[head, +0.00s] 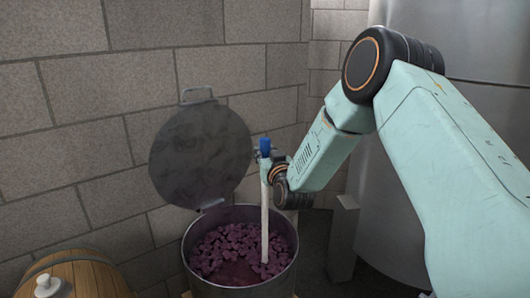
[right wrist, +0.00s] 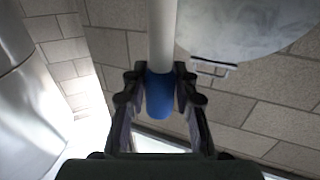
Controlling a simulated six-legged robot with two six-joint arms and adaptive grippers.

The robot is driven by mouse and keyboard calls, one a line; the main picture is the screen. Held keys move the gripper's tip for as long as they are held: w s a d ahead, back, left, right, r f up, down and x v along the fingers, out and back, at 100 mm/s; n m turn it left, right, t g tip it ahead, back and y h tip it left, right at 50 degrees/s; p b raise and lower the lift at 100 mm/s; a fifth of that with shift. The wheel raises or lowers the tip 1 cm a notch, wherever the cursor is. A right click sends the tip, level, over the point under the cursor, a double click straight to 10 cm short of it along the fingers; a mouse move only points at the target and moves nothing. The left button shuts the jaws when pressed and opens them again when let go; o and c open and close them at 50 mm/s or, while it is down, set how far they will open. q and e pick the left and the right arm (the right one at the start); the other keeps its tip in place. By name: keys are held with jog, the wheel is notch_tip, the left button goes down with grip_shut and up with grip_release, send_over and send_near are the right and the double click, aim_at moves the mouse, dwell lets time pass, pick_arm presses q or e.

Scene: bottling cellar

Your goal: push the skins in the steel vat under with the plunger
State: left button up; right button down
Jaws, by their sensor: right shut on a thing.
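The steel vat (head: 190,259) stands open in the lower middle of the head view, its round lid (head: 200,155) tipped up against the wall side. Purple skins (head: 222,247) cover most of the surface inside, with a darker patch near the front. The plunger (head: 265,215) is a white rod with a blue grip, standing nearly upright in the vat. Its lower end is hidden among the skins. My right gripper (head: 264,155) is shut on the plunger at its blue grip, which shows between the fingers in the right wrist view (right wrist: 160,95). My left gripper is not in view.
A wooden barrel (head: 85,275) with a white bung stands at the lower left. A large grey tank (head: 375,190) stands at the right, behind my right arm. A block wall (head: 80,120) closes off the back.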

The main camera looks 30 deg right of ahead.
aim_at(265, 139)
notch_tip(265, 139, down, 4)
jog(key=b, duration=0.3)
jog(key=shift+f, duration=0.1)
dwell(0.3)
dwell(0.4)
jog(key=shift+r+p, duration=4.65)
jog(key=shift+r, duration=1.45)
